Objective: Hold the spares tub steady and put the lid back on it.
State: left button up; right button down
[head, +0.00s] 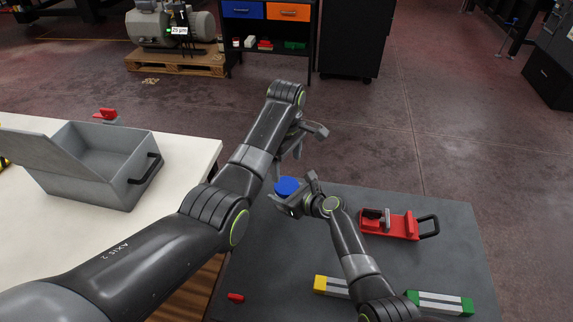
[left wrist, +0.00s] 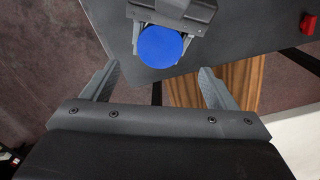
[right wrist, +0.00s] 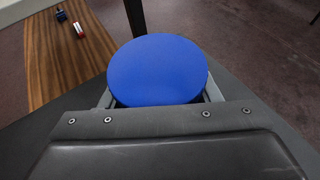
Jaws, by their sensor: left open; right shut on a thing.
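A round blue lid (head: 287,186) lies flat at the near table's far left corner, between the fingers of my right gripper (head: 294,189). In the right wrist view the lid (right wrist: 158,70) covers the fingertips, which are shut below it on the tub's body; the body is hidden under the lid. How well the lid is seated cannot be seen. My left gripper (head: 289,158) is open and empty, just beyond and above the lid. In the left wrist view the lid (left wrist: 161,47) lies ahead of the open fingers, apart from them.
A red clamp-like fixture (head: 402,226) with a black handle is on the dark table (head: 320,240). Yellow-ended (head: 330,285) and green-ended (head: 440,302) blocks and a small red piece (head: 235,297) lie nearer. An open grey box (head: 100,165) stands on the white table at left.

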aim_at(286, 185)
pick_arm(q)
jog(key=shift+f, duration=4)
jog(key=c, duration=1)
jog(key=shift+m, duration=1.6)
jog(key=o, duration=1.1)
jog(key=shift+c, duration=0.2)
